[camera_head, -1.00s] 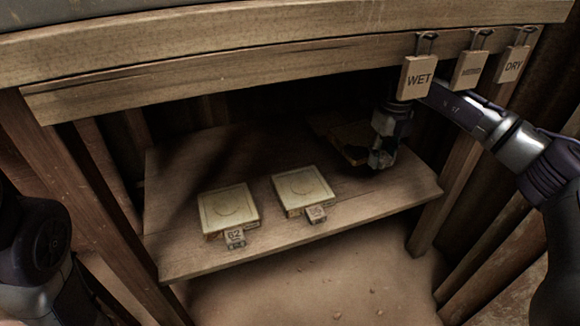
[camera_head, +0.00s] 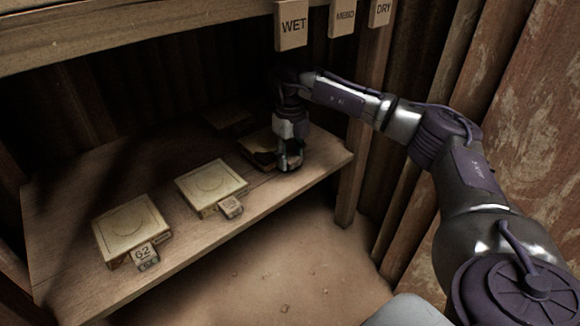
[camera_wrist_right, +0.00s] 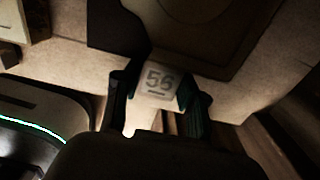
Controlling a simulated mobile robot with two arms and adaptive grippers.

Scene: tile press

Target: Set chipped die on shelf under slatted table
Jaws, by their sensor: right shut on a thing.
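My right gripper (camera_head: 289,160) is low over the right part of the shelf (camera_head: 70,290) under the table. Its fingers lie on both sides of a small tag marked 56 (camera_wrist_right: 160,82) in the right wrist view. The tag's square die (camera_head: 258,148) is partly hidden by the gripper in the head view; its dark face (camera_wrist_right: 185,30) fills the top of the wrist view. It is at shelf height; I cannot tell whether it rests there. No chip is visible on it. My left gripper is out of view.
Two pale square dies, one with tag 62 (camera_head: 131,230) and one beside it (camera_head: 211,187), lie on the shelf. A dim flat thing (camera_head: 229,119) lies further back. A post stands close at right.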

